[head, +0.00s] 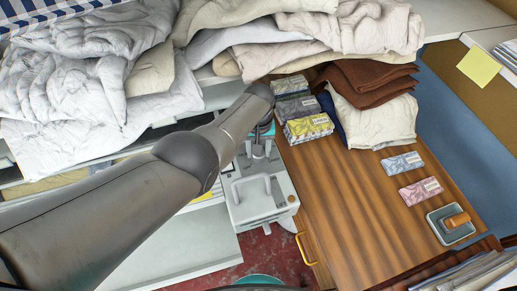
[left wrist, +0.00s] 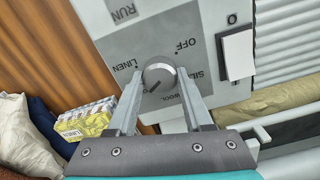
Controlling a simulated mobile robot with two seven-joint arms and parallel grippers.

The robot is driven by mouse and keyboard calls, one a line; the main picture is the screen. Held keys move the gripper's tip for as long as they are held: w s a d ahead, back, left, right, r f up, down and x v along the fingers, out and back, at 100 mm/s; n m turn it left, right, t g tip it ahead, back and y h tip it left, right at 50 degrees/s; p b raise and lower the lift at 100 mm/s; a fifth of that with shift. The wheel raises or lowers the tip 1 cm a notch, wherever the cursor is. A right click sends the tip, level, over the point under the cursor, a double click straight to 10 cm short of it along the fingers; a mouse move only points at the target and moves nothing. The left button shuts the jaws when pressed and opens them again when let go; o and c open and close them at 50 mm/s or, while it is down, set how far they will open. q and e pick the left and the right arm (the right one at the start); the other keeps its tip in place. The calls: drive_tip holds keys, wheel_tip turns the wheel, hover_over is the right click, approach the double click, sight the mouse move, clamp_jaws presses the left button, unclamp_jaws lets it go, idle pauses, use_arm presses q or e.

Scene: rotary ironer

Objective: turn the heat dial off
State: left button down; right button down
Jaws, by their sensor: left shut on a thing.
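The heat dial (left wrist: 159,75) is a round grey knob on a grey panel (left wrist: 215,18) of the ironer, seen in the left wrist view. OFF, LINEN, WOOL and a partly covered SILK label surround it. Its dark pointer mark points to the lower left in the picture, away from OFF. My left gripper (left wrist: 160,79) is shut on the dial, one finger on each side. In the head view my left gripper (head: 261,148) is at the ironer's end housing (head: 262,200), and the dial is hidden there. My right gripper is not in view.
A white rocker switch (left wrist: 237,55) marked O is beside the dial panel. Pale linens (head: 90,75) lie piled behind.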

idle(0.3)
use_arm(q)
drive_tip(key=shift+c, duration=1.5)
unclamp_jaws()
drive_tip(key=shift+r, duration=0.1)
drive_tip(key=shift+r+p, duration=0.3)
wheel_tip(320, 180, up, 5)
drive_tip(key=p, duration=0.3)
drive_tip(key=shift+p, duration=0.3)
wheel_tip(320, 180, up, 10)
drive_tip(key=p, duration=0.2)
drive_tip(key=shift+f+p, duration=0.25)
drive_tip(key=shift+p, duration=0.15)
drive_tip(key=shift+s, duration=0.15)
